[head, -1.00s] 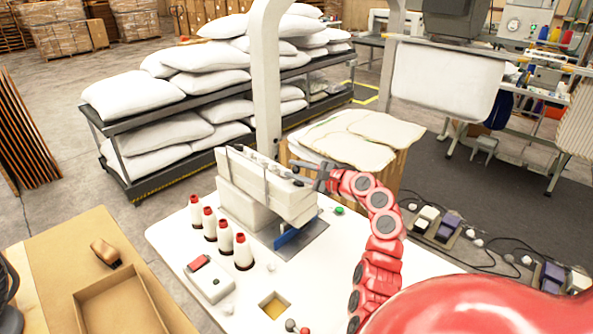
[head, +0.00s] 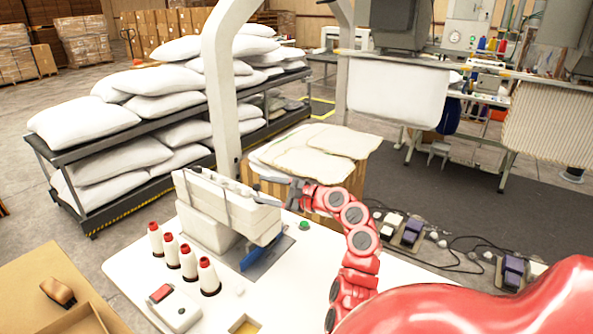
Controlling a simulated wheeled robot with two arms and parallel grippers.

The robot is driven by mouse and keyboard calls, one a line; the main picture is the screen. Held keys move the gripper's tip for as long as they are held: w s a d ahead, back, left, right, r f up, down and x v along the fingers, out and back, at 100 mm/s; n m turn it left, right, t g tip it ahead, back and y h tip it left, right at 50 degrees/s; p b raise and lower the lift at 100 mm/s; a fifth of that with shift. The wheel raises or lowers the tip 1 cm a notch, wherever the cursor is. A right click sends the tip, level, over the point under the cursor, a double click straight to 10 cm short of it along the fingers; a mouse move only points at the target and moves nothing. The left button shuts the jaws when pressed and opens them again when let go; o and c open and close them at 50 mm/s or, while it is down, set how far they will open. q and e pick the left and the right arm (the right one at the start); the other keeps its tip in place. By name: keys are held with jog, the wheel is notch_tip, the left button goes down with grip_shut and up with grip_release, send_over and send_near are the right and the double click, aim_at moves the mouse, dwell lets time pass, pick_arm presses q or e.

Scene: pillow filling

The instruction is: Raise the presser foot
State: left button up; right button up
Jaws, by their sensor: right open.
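The white sewing machine (head: 208,212) stands on a white table (head: 300,290) in the middle of the head view. A blue part (head: 262,254) shows low under its right end, over a grey plate. The presser foot itself is too small or hidden to make out. My right gripper (head: 272,190), dark grey on a red arm, is open at the upper right end of the machine head. I cannot tell whether it touches the machine. My left gripper is not in view.
Several thread cones (head: 188,262) with red tops stand left of the machine. A control box with a red switch (head: 172,306) lies in front of them. A pillow rack (head: 90,200) stands behind.

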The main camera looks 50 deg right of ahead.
jog(key=b+v, duration=0.3)
jog(key=v, duration=1.1)
